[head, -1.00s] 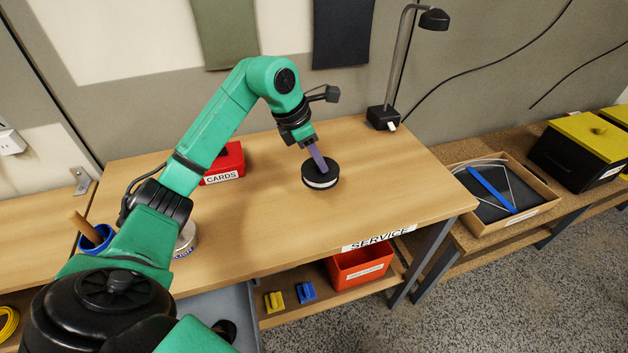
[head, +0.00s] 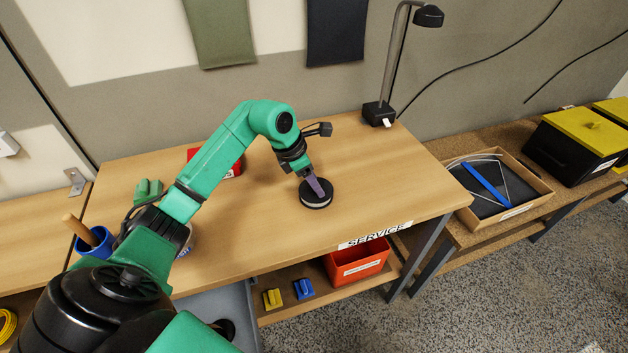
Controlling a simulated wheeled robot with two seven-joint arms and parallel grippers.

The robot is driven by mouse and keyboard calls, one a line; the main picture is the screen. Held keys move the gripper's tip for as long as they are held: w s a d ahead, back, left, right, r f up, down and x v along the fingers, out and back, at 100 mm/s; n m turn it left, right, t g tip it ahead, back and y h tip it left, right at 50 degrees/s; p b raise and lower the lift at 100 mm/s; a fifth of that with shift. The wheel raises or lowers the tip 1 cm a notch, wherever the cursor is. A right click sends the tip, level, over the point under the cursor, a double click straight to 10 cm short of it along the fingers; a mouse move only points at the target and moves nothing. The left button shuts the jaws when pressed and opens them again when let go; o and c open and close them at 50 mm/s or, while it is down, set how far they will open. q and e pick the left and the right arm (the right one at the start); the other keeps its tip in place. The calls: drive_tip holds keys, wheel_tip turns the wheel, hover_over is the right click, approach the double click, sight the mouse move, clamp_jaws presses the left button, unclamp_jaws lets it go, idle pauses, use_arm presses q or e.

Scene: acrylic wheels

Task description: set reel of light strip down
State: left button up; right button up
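The reel of light strip (head: 316,200) is a black disc with a pale band around its side. It is at the middle of the wooden service table (head: 385,165) and appears to rest flat on the top. My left gripper (head: 319,193) points down at the reel, with its purple-grey fingers at the reel's middle. The fingers overlap in this view, so whether they grip the reel cannot be told. My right gripper is not in view.
A red box (head: 236,171) stands behind my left arm. A blue cup (head: 97,243) with a wooden handle is at the left. A lamp (head: 379,112) stands at the back right. The table is clear right of the reel. A cardboard tray (head: 529,196) sits on the lower bench.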

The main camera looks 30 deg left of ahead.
use_arm(q)
drive_tip(key=b+v, duration=0.1)
drive_tip(key=v, duration=1.1)
